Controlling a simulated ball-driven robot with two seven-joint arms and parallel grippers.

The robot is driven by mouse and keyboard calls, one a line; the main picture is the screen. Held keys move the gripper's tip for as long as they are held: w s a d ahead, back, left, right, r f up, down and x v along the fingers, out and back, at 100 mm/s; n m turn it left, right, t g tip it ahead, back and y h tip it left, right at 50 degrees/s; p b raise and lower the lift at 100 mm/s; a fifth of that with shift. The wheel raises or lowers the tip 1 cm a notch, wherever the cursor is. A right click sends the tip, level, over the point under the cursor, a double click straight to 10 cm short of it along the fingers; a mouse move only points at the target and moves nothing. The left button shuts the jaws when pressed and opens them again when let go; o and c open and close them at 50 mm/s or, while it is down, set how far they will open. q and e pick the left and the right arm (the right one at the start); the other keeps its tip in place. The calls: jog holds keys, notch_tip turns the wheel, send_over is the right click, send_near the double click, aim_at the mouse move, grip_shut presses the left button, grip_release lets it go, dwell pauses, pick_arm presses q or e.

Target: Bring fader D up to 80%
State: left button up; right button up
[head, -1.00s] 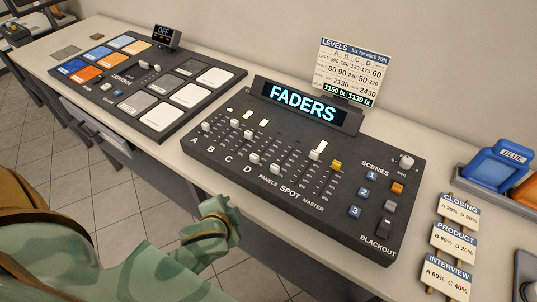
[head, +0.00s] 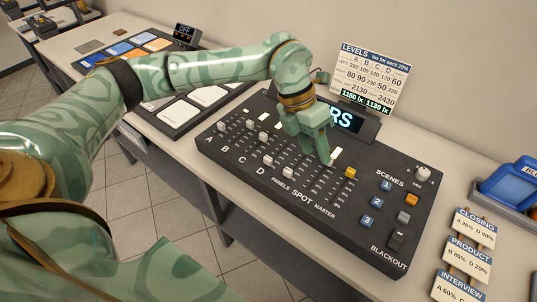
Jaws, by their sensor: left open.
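The black fader console (head: 300,215) lies on the bench with a row of faders. Fader D's white cap (head: 267,160) sits near the bottom of its slot, just above the letter D. The caps of fader A (head: 221,126) and the panels fader (head: 288,172) are also low. Fader C's cap (head: 262,140) is higher. My left gripper (head: 325,158) points down over the upper part of the console, right of and beyond fader D's cap, close to the yellow master cap (head: 350,172). It is open and apart from D. My right gripper is out of view.
My left arm partly hides the FADERS display (head: 344,119). Behind it stands the levels card (head: 371,77). Scene buttons (head: 377,201) and a blackout switch (head: 396,239) are at the console's right. A pad board (head: 172,112) lies left.

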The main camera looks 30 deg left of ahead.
aim_at(268, 158)
pick_arm(q)
jog(key=w+a+r+n+y, duration=0.25)
jog(key=a+n+y, duration=0.2)
jog(key=a, duration=0.85)
jog(key=shift+m+y, duration=0.25)
jog(key=shift+m, duration=0.2)
jog(key=f+b, duration=0.1)
jog(key=f, duration=0.4)
jog(key=f+b, duration=0.1)
jog(key=f, duration=0.4)
jog(key=s+f+b, duration=0.1)
jog(key=f, duration=0.4)
jog(key=shift+d, duration=0.15)
